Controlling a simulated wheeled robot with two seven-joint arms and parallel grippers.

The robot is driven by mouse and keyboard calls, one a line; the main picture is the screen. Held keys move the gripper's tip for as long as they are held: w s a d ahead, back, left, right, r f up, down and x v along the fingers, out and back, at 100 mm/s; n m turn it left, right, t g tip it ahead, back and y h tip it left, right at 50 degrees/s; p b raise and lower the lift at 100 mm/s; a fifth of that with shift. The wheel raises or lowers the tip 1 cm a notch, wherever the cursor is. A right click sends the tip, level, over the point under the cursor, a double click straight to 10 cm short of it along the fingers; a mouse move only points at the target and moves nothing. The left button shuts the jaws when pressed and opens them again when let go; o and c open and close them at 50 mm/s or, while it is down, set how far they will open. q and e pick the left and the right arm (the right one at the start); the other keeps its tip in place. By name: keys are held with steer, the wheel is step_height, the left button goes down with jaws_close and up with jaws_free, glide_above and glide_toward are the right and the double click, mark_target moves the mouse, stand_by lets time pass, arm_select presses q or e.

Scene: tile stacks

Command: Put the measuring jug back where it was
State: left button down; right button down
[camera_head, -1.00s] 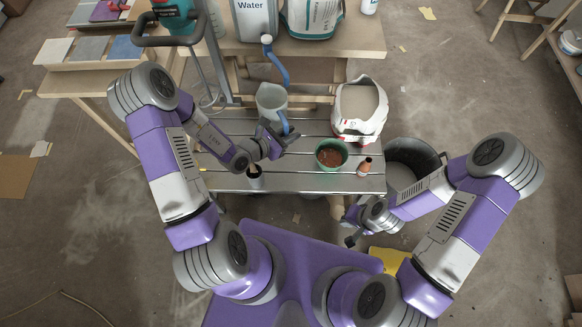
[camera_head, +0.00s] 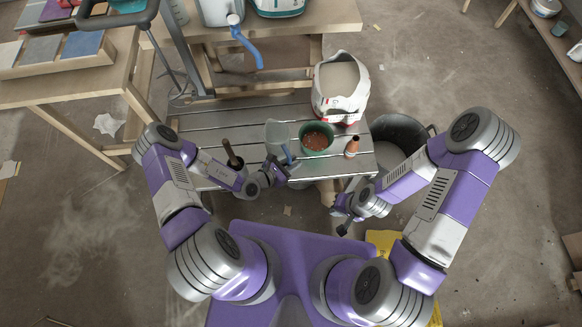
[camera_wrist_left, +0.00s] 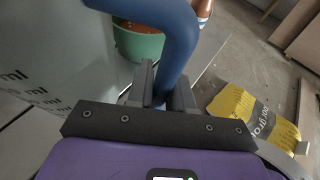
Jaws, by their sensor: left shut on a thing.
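The clear grey measuring jug (camera_head: 277,133) with a blue handle (camera_head: 289,155) is over the slatted metal bench (camera_head: 205,133), left of the green bowl (camera_head: 303,139). I cannot tell whether its base touches the slats. My left gripper (camera_head: 275,170) is shut on the handle, at the jug's near side. In the left wrist view the blue handle (camera_wrist_left: 178,40) runs down between the fingers (camera_wrist_left: 163,92), and the jug wall (camera_wrist_left: 45,50) with "ml" marks fills the left. My right gripper (camera_head: 341,222) is off the bench's near right corner; its fingers are too small to judge.
The green bowl holds brown material. A small terracotta bottle (camera_head: 352,147) stands right of it, a white sack (camera_head: 340,84) behind. A dark pot with a wooden handle (camera_head: 234,161) stands left of my gripper. A black bucket (camera_head: 402,138) is on the floor at right. The bench's back left is clear.

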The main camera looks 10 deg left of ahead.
arm_select(q)
step_height(320, 180, down, 4)
steer(key=shift+r+b, duration=0.1)
steer(key=shift+b, duration=0.85)
steer(key=c, duration=1)
jaws_free()
steer(key=shift+s+a+r, duration=0.1)
steer(key=shift+r, duration=0.05)
steer(key=p+v, duration=0.3)
steer(key=v, duration=0.8)
steer(key=shift+s+a+r, duration=0.1)
steer(key=shift+s+a, duration=0.1)
steer(key=shift+s, duration=0.05)
